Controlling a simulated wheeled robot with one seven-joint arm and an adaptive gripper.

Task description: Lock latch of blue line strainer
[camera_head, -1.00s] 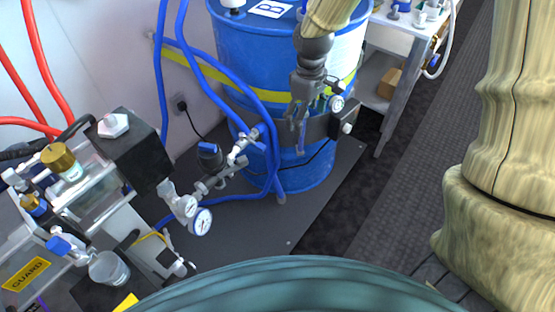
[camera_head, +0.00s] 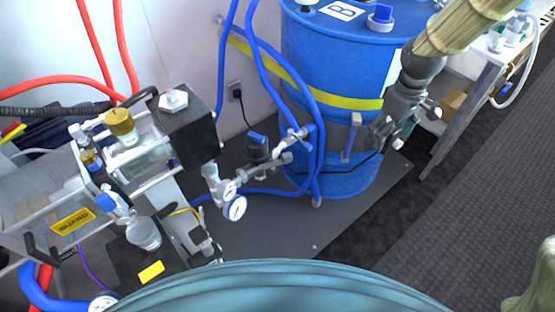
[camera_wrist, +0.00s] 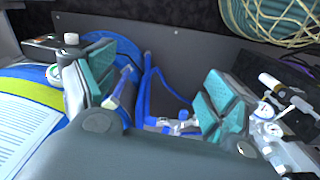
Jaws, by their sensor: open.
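The blue line's fittings show left of the blue drum (camera_head: 335,75). A dark cylindrical body with a blue top (camera_head: 257,147), possibly the strainer, stands beside a grey pipe fitting (camera_head: 272,166). I cannot make out its latch or whether that is locked. My gripper (camera_head: 385,138) is open at the drum's lower right side, well to the right of these fittings. In the wrist view its teal-padded fingers (camera_wrist: 155,92) are spread with nothing held. Pale fittings with blue parts (camera_wrist: 178,124) appear beyond and between the fingers.
Blue hoses (camera_head: 312,120) run down between wall and drum. A pressure gauge (camera_head: 235,208) and the guarded pump unit (camera_head: 130,165) stand at left. A white shelf table (camera_head: 485,55) is at right. Dark floor at right is clear.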

